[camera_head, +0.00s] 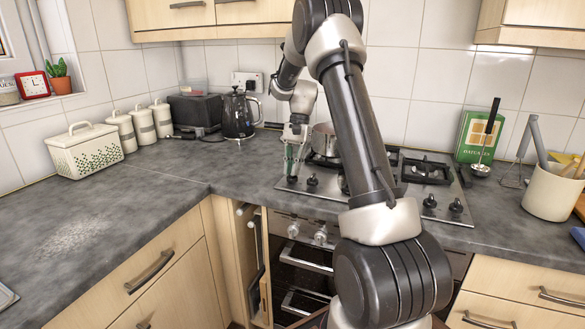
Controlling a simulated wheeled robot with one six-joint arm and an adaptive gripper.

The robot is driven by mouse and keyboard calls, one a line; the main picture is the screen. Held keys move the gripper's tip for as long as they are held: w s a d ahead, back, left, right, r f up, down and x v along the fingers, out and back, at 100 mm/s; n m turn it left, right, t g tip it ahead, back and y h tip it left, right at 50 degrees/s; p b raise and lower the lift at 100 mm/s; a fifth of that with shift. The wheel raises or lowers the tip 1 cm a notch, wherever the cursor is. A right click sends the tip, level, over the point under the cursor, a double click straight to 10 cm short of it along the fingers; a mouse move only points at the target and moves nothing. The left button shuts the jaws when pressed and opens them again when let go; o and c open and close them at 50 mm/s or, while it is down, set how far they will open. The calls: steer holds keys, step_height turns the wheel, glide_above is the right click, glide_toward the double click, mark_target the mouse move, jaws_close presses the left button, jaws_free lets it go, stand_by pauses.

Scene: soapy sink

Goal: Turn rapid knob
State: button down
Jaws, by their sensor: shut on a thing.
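The gas hob (380,203) is set in the grey worktop, with several dark knobs along its front edge. One dark knob (312,180) stands just right of my gripper, and two more (430,201) (456,208) show to the right of my arm. My gripper (292,176) points down at the hob's front left corner. Its fingers are shut on a knob there, which they mostly hide. No label shows which knob is the rapid one. My arm hides the middle of the hob.
A steel pot (324,140) stands on the hob close behind my gripper. A black kettle (239,116) is to the left. A green box (480,137), a ladle (482,170) and a utensil crock (550,192) stand right of the hob. The left worktop (90,225) is mostly clear.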

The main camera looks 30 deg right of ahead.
steer(key=c, duration=1.5)
jaws_free()
steer(key=v, duration=1.2)
